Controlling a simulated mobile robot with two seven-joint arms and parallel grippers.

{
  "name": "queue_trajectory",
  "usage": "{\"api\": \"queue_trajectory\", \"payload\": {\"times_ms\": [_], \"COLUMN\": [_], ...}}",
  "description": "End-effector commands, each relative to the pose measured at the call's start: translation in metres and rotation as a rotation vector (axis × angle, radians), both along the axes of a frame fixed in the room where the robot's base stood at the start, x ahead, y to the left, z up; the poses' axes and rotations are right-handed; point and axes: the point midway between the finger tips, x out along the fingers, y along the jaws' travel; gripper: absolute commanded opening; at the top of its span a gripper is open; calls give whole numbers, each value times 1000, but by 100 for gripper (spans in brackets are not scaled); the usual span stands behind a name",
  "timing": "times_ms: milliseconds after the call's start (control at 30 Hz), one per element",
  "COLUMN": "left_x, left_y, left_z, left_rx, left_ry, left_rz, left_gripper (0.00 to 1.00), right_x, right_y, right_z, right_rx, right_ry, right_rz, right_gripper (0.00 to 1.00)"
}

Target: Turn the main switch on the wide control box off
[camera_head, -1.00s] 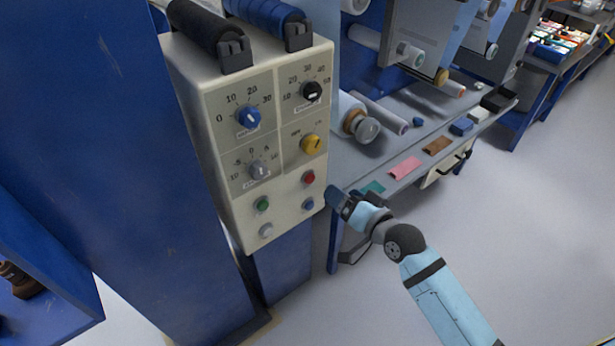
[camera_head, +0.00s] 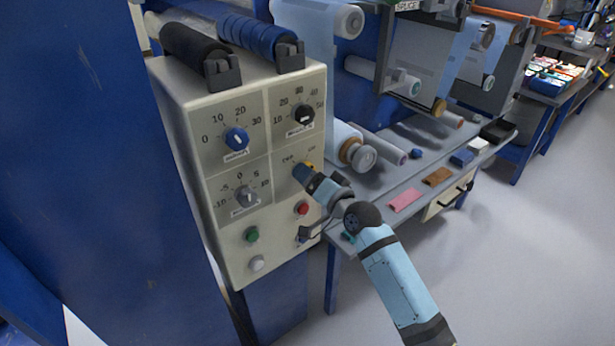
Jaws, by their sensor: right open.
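The wide control box (camera_head: 210,220) is beige and stands at the left centre, its front facing me. My left gripper is not in view.
A blue panel (camera_head: 80,170) stands left. A workbench (camera_head: 400,180) with rollers is at right. Floor at lower right is clear.

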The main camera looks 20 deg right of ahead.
Motion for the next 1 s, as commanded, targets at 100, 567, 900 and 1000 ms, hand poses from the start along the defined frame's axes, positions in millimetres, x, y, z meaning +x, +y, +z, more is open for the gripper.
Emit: {"api": "queue_trajectory", "payload": {"times_ms": [100, 567, 900, 1000], "left_x": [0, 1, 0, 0], "left_y": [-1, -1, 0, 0], "left_z": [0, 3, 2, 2], "left_rx": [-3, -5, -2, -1], "left_ry": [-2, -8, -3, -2], "left_rz": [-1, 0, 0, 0], "left_gripper": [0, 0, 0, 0], "right_x": [11, 16, 16, 16], "right_y": [4, 6, 6, 6], "right_z": [0, 0, 0, 0], "right_rx": [-1, -1, -8, -26], "right_ry": [0, 0, -1, -7], "right_rz": [0, 0, 0, 1], "right_gripper": [80, 61, 30, 30]}}
